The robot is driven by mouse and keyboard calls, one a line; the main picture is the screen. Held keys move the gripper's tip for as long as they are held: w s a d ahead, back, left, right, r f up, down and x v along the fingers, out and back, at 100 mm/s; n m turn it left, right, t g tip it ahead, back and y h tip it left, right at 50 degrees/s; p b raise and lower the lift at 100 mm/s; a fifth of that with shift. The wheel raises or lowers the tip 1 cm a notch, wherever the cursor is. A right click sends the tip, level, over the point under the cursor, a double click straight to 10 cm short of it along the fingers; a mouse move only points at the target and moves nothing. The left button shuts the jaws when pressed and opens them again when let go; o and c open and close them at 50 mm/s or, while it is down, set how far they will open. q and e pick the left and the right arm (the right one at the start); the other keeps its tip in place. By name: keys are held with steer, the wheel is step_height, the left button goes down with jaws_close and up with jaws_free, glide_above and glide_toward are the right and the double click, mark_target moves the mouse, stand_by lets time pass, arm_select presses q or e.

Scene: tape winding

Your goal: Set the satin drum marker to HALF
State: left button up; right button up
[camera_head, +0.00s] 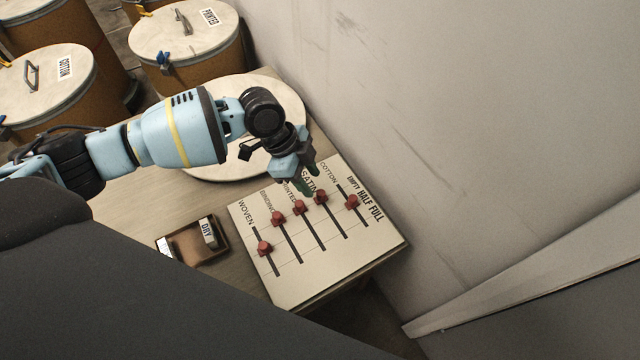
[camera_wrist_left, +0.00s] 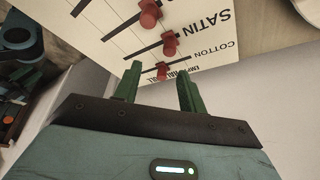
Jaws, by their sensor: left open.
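The slider board (camera_head: 290,285) lies on the table with several red markers in slots. The satin marker (camera_head: 320,197) sits at the EMPTY end of its slot, and shows as a red knob (camera_wrist_left: 170,42) in the left wrist view. The HALF label (camera_head: 364,195) is on the board's right edge. My left gripper (camera_head: 308,186) is open, its green fingers just above the satin label, partly covering it, close to the satin marker. In the left wrist view the cotton marker (camera_wrist_left: 162,70) appears between the open fingers (camera_wrist_left: 159,67); contact is not visible. My right gripper is out of view.
The cotton marker (camera_head: 352,202) stands about half way, right of satin; the printed marker (camera_head: 298,206) is close on the left. A small tray (camera_head: 222,232) with a DRY block lies left of the board. A wall (camera_head: 480,130) rises to the right. Lidded drums stand behind.

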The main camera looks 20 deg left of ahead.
mark_target(321, 193)
arm_select(q)
steer(key=f, duration=0.1)
steer(key=w+f+b, duration=0.1)
steer(key=f, duration=0.1)
steer(key=d+f, duration=0.1)
steer(key=f, duration=0.1)
steer(key=shift+w+b, duration=0.2)
steer(key=shift+b, duration=0.15)
steer(key=shift+x, duration=0.85)
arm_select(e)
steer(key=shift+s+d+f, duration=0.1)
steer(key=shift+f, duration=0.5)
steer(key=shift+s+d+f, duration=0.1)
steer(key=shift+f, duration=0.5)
arm_select(q)
steer(key=shift+r, duration=0.1)
jaws_close()
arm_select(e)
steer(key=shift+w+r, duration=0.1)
